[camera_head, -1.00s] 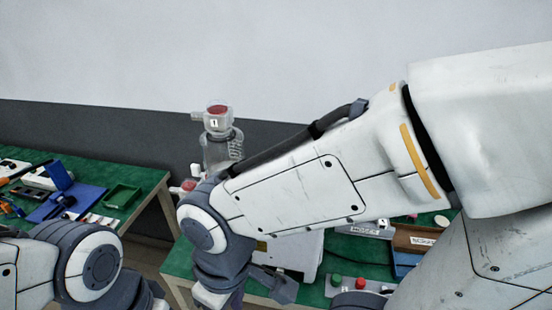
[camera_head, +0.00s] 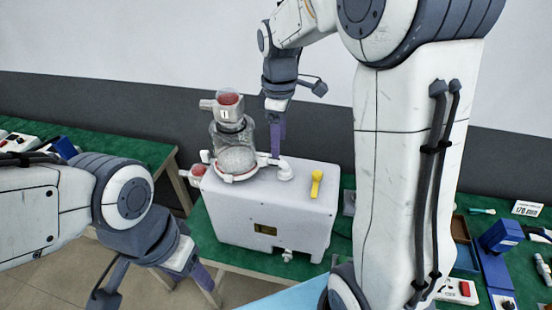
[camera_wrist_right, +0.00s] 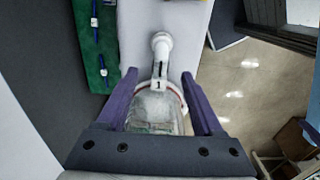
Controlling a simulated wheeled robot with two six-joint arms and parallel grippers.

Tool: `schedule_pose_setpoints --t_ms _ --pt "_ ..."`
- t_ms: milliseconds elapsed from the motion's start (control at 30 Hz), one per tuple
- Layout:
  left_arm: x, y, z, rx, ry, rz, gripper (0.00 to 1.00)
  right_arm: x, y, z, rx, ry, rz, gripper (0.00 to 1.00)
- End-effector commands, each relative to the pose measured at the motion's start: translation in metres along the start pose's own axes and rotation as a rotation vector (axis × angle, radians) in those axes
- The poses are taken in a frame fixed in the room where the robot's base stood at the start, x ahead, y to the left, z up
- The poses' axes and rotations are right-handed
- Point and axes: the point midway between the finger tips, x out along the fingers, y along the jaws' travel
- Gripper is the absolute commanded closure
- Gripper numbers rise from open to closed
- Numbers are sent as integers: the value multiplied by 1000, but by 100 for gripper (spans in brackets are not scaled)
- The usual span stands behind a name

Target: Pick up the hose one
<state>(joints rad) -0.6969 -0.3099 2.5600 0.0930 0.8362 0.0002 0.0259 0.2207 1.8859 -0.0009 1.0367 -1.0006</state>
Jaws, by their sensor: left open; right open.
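A clear canister (camera_head: 236,150) with a red-topped cap marked 1 stands on a white pump box (camera_head: 268,205). A white elbow connector (camera_head: 284,171) is at its right side on the box. In the right wrist view a white connector piece (camera_wrist_right: 161,72) marked 1 runs from the canister between the fingers. No loose hose can be made out. My right gripper (camera_head: 277,150) points down just right of the canister. Its open fingers (camera_wrist_right: 160,85) are on either side of the marked piece, and contact cannot be told. My left gripper (camera_head: 205,278) is open, low at the left.
A yellow knob (camera_head: 316,183) is on top of the box. A blue tool (camera_head: 492,256) and a red-buttoned block (camera_head: 460,290) lie on the green table at the right. My right arm hides part of that table. Another green table (camera_head: 130,152) is at the left.

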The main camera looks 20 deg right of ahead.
Motion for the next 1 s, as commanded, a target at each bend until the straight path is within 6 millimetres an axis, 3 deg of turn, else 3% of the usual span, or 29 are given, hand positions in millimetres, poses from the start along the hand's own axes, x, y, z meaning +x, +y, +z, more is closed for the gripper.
schedule_pose_setpoints --t_ms 133,367,600,900,967,1000 --pt "-5 0 0 1 0 0 40 21 -1 -1 -2 -1 -3 32" --pt "-15 1 -1 2 0 0 40 38 -2 -2 -2 -2 -4 32" --pt "-29 2 -2 5 0 0 40 74 -2 -2 -2 -1 -3 32" --pt "-29 2 -2 5 0 0 40 81 -1 -2 -2 2 1 32" --pt "-29 2 -2 5 0 0 40 81 -1 -2 -2 2 1 51" --pt "-29 2 -2 5 0 0 40 81 -1 -2 -2 2 1 66"
